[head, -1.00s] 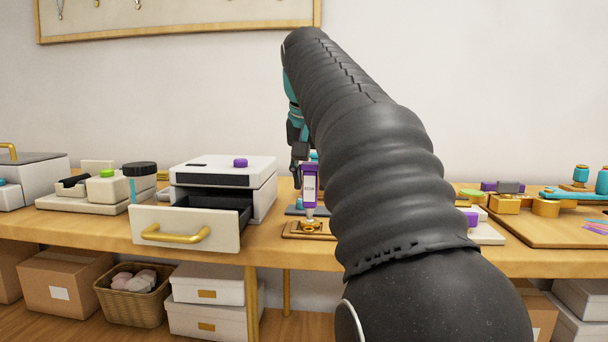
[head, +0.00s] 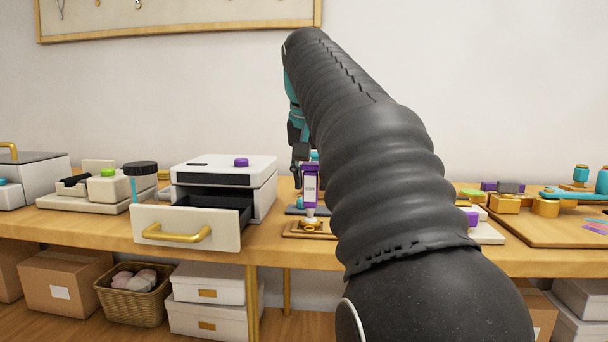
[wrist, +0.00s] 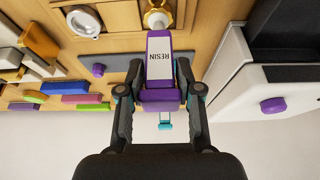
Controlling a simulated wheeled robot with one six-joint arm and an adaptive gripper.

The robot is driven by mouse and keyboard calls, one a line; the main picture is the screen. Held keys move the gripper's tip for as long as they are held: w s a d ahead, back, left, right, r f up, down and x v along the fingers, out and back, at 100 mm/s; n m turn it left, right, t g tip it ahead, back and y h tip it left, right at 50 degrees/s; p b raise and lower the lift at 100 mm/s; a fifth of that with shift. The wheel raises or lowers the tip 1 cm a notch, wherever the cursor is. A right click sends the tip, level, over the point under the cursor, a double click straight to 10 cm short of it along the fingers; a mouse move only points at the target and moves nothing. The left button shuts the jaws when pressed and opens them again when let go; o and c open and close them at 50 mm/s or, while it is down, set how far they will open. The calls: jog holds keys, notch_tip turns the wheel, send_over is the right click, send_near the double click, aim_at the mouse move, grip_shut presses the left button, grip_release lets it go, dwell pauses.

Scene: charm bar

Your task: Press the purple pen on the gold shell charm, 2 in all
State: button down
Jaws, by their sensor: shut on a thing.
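The purple pen (head: 310,186) with a white label stands upright, nozzle down, over the gold shell charm (head: 311,226). The charm lies on a small wooden tray (head: 290,233) at the table's front edge. The nozzle appears to be at or just above the charm; I cannot tell if they touch. In the wrist view, my gripper (wrist: 158,82) is shut on the purple pen (wrist: 159,58), whose label reads RESIN. The nozzle points at the gold charm (wrist: 160,6), which is partly hidden and cut off by the picture's edge.
A white box unit (head: 225,175) with its drawer (head: 190,229) pulled open stands just left of the tray. A dark mat (head: 295,210) lies behind the tray. My arm hides much of the table to the right, where a wooden board (head: 530,232) shows.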

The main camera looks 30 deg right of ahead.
jog(key=shift+r+p, duration=2.3)
jog(key=shift+r, duration=1.1)
jog(key=shift+d, duration=0.1)
